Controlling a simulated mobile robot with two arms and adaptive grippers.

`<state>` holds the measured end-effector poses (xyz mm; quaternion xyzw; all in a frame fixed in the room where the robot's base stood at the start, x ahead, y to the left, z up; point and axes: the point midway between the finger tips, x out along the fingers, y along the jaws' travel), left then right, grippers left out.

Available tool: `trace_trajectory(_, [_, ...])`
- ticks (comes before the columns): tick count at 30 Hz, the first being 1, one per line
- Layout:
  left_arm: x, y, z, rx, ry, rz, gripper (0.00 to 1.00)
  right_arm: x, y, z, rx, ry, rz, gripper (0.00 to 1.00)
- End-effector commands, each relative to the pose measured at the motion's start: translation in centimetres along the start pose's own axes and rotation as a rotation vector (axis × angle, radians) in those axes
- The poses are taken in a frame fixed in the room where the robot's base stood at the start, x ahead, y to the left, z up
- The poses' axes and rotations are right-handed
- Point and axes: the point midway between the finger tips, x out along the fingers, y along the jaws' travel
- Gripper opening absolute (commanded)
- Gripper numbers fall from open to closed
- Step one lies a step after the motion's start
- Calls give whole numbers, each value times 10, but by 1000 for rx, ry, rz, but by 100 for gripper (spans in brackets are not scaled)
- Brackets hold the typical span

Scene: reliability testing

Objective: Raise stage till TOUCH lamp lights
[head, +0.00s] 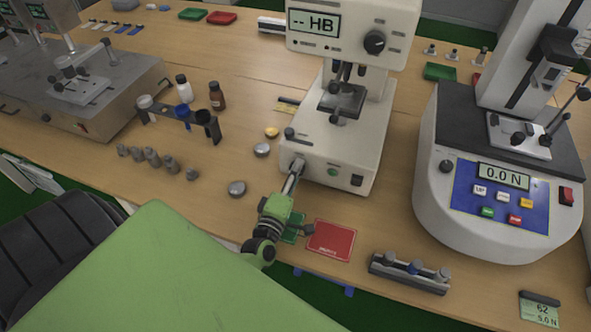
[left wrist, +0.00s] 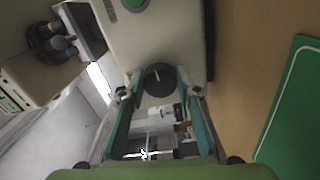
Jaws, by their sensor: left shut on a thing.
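The hardness tester (head: 340,140) is a cream machine with a display reading "-- HB" and a dark knob on its head. Its dark stage (head: 342,100) sits below the indenter, with a small gap hard to judge. A round green lamp or button (head: 333,171) is on the base front; its label and whether it glows cannot be read. My left gripper (head: 294,172) is at the base's left front. In the left wrist view its fingers (left wrist: 158,88) are shut on a dark round knob (left wrist: 158,76) on the machine. My right gripper is not in view.
A force tester (head: 505,160) showing "0.0 N" stands at right. Green and red mats (head: 330,240) and a weight rack (head: 408,273) lie along the front edge.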

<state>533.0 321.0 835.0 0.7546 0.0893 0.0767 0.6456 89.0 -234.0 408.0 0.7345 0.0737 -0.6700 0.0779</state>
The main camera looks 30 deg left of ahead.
Motion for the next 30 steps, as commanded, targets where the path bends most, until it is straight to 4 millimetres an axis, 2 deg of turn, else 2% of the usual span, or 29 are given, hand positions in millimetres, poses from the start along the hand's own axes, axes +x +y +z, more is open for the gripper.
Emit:
trace_trajectory(12, [-1,-2,1,189,-2,-3,9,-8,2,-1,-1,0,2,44])
trace_trajectory(29, [-1,-2,1,215,-3,-4,9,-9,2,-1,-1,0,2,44])
trace_trajectory(30, [-1,-2,1,215,-3,-4,41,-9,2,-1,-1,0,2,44])
